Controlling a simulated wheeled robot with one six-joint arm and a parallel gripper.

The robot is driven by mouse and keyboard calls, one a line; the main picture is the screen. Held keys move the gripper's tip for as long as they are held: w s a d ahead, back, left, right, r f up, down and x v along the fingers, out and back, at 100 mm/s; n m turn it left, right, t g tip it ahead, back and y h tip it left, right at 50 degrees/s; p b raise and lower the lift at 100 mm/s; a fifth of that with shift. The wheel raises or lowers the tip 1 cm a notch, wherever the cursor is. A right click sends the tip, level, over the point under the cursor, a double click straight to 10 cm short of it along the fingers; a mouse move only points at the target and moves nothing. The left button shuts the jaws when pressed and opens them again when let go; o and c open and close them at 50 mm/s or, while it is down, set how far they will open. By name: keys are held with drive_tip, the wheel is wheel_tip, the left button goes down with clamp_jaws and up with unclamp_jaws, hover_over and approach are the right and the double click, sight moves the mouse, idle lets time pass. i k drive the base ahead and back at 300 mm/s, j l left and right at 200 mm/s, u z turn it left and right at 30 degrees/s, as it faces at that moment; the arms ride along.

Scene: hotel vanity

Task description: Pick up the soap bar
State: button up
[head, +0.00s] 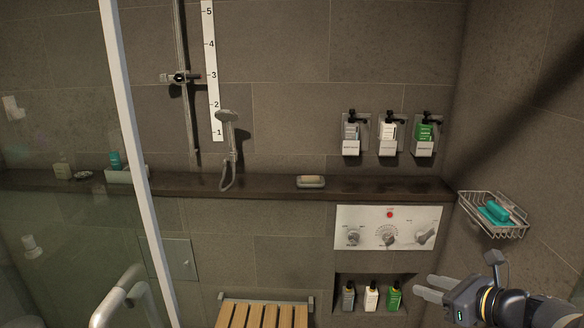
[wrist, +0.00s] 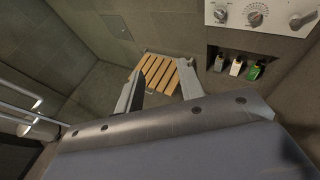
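A pale soap bar (head: 311,178) lies in a small grey dish (head: 311,185) on the dark wall ledge, at the middle of the head view. The wrist view does not show the soap. My gripper (head: 424,288) is at the lower right of the head view, in front of the lower wall, below and to the right of the soap and well apart from it. In the wrist view my gripper (wrist: 160,72) has its two fingers spread, with nothing held between them.
A wire basket (head: 492,232) with teal items hangs on the right wall. The control panel (head: 388,228) is below the ledge (head: 260,187). Several dispensers (head: 388,134) hang above it. A slatted wooden seat (head: 262,315) and a glass panel edge (head: 140,170) stand left of my gripper.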

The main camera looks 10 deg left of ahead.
sight(304, 180)
drive_tip(key=i+u, duration=0.35)
drive_tip(key=i+l+u, duration=0.1)
drive_tip(key=i+u, duration=0.2)
drive_tip(key=i, duration=0.3)
drive_tip(key=i+l+u, duration=0.35)
drive_tip(key=i+j, duration=0.2)
drive_tip(key=i, duration=0.2)
drive_tip(key=i+j+u, duration=0.15)
drive_tip(key=i, duration=0.25)
drive_tip(key=i+j+z, duration=0.15)
drive_tip(key=z, duration=0.3)
drive_tip(key=j+z, duration=0.3)
drive_tip(key=z, duration=0.2)
drive_tip(key=i+j+z, duration=0.1)
drive_tip(key=j+z, duration=0.2)
drive_tip(key=z, duration=0.15)
drive_tip(key=j+z, duration=0.4)
drive_tip(key=k+j+z, duration=0.15)
drive_tip(key=z, duration=0.25)
drive_tip(key=j, duration=0.1)
